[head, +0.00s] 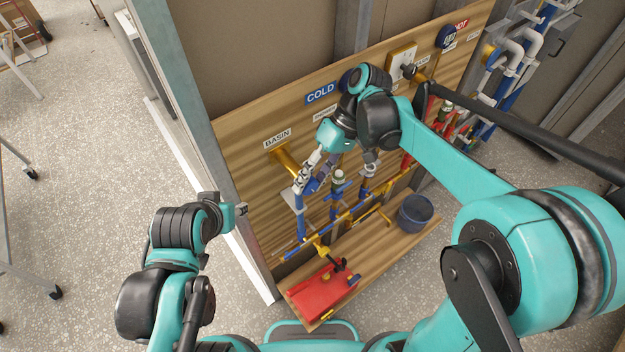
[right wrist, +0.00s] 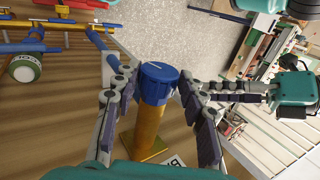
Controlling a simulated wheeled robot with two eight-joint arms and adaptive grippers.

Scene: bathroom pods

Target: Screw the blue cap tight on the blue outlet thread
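The blue cap (right wrist: 158,83) sits on the end of a brass outlet pipe (right wrist: 150,128) that sticks out from the wooden board. No thread shows between cap and pipe. My right gripper (right wrist: 159,82) has a finger on each side of the cap, its pads against the cap's sides. In the head view, my right gripper (head: 307,180) is at the end of the brass pipe (head: 285,160) under the BASIN label.
A red tool case (head: 325,290) and a dark bucket (head: 415,213) rest on the lower wooden shelf.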

